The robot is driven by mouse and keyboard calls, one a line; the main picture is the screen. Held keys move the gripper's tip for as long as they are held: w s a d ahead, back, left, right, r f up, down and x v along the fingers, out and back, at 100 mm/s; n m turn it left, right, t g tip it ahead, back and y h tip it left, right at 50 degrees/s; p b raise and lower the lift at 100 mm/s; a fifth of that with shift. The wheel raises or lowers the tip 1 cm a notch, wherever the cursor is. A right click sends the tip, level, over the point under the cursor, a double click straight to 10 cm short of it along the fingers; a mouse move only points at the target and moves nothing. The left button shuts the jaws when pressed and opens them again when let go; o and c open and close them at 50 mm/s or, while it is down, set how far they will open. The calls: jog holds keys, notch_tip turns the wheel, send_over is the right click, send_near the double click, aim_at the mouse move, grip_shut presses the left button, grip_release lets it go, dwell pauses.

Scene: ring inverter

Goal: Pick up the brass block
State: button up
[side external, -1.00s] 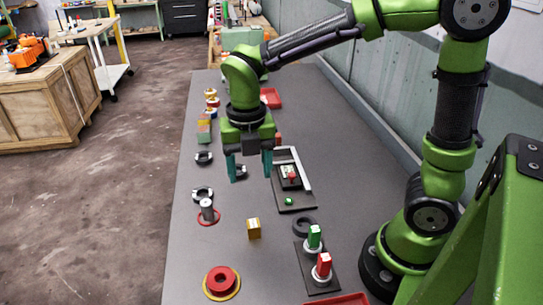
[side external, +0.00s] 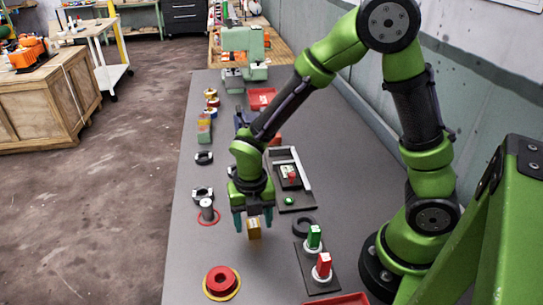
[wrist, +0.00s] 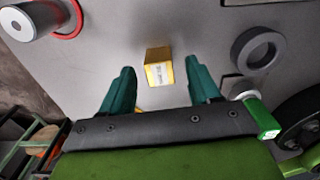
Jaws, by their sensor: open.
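The brass block (side external: 254,229) is a small gold-yellow cube with a pale label on one face. It stands on the grey table and also shows in the wrist view (wrist: 158,66), ahead of and between the fingertips. My gripper (side external: 253,221) has teal fingers spread apart, one on each side of the block in the side view. In the wrist view the open fingers (wrist: 160,80) have clear gaps to the block on both sides, and nothing is held. How far the fingertips are above the table is hard to tell.
A grey cylinder on a red ring (side external: 207,211) stands left of the gripper. A dark ring (side external: 304,227) lies to the right, near a board with green and red handles (side external: 321,277). Table between is clear.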

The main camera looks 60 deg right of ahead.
jog(key=shift+f, duration=0.85)
jog(key=shift+c, duration=0.4)
grip_shut()
jog(key=shift+w+r, duration=0.1)
jog(key=shift+r, duration=0.05)
